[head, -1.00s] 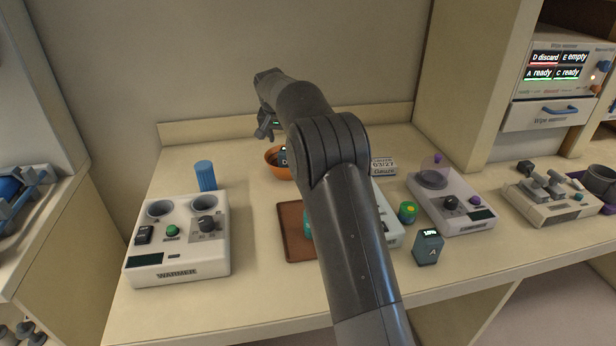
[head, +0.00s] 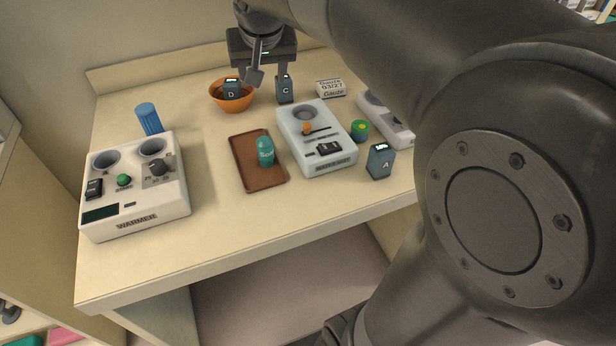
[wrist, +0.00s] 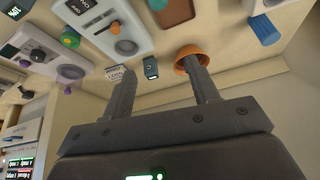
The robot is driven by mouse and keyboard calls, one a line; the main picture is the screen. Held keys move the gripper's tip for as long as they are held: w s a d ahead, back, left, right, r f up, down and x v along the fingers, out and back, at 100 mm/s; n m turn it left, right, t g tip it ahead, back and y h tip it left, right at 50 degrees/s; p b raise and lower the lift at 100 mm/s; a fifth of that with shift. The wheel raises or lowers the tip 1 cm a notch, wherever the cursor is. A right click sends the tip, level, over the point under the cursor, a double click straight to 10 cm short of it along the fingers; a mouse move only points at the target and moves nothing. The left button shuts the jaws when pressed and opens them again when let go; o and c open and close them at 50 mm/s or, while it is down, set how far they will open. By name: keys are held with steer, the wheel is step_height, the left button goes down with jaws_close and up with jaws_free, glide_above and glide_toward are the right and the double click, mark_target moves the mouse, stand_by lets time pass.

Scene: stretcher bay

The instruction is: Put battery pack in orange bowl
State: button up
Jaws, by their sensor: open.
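The orange bowl (head: 216,97) stands at the back of the counter, with a dark battery pack marked D (head: 232,89) in it. A battery pack marked C (head: 285,92) stands upright just right of the bowl. A battery pack marked A (head: 379,163) stands near the front edge at right. My gripper (head: 268,78) is open and empty above the bowl and pack C. In the wrist view one finger overlaps the bowl (wrist: 184,66), and pack C (wrist: 150,69) shows between the fingers. Pack D is not clearly visible there.
A white warmer (head: 135,190) and blue cylinder (head: 149,118) are at left. A brown tray (head: 247,172) holds a teal bottle (head: 265,151). Right of it are a white device (head: 316,140), a green-yellow jar (head: 359,130) and a gauze box (head: 330,89).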

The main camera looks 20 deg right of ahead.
steer(key=s+f+n, duration=0.1)
steer(key=s+f, duration=0.3)
steer(key=s, duration=0.7)
steer(key=s+f, duration=0.4)
steer(key=s, duration=0.7)
steer(key=shift+d+n+t+y, duration=0.2)
steer(key=shift+n+t+y, duration=0.1)
steer(key=shift+n, duration=0.1)
steer(key=shift+o, duration=0.6)
